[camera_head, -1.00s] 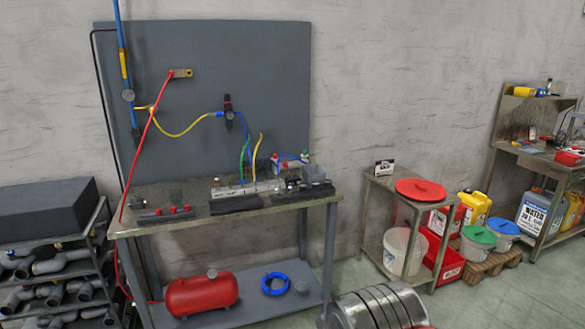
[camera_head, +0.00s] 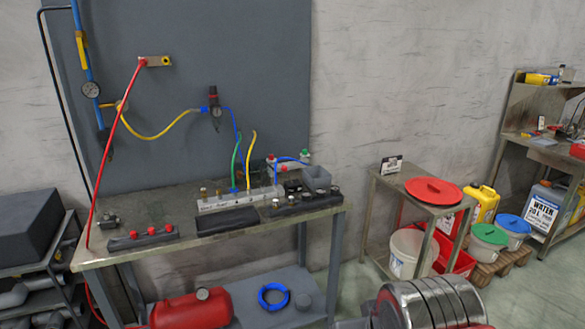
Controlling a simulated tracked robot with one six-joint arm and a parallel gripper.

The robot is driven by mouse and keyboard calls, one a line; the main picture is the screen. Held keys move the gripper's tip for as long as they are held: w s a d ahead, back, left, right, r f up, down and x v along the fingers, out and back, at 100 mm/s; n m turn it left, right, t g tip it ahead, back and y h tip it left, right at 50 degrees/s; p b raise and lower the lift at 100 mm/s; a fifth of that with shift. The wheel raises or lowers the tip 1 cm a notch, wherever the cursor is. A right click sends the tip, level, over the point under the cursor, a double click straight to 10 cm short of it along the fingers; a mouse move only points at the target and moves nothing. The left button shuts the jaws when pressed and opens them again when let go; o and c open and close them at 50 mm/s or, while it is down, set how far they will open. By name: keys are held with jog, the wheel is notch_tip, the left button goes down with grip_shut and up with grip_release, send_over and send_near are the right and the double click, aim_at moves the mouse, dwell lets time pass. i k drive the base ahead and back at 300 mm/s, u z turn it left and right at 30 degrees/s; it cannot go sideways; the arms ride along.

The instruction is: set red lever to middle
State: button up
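No part is clearly recognisable as the red lever at this size. On the metal workbench (camera_head: 190,262), a dark block with several red knobs (camera_head: 150,232) sits at the front left. A small device with red and green caps (camera_head: 287,163) stands at the back right of the bench, partly behind other parts. Whether any of these is a lever, and its position, is too small to tell. My gripper is not visible. A ribbed metal cylinder, apparently part of my arm, shows at the bottom right.
A grey panel (camera_head: 180,60) behind the bench carries a red hose (camera_head: 125,105), yellow hose and regulator (camera_head: 214,108). A red tank (camera_head: 190,312) and blue coil (camera_head: 273,297) lie on the lower shelf. A side table with a red lid (camera_head: 434,190) stands right; open floor lies in front.

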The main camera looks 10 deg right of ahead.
aim_at(284, 168)
jog(key=u, duration=0.05)
jog(key=i, duration=0.7)
jog(key=u, duration=0.6)
jog(key=i, duration=0.6)
jog(key=u, duration=0.4)
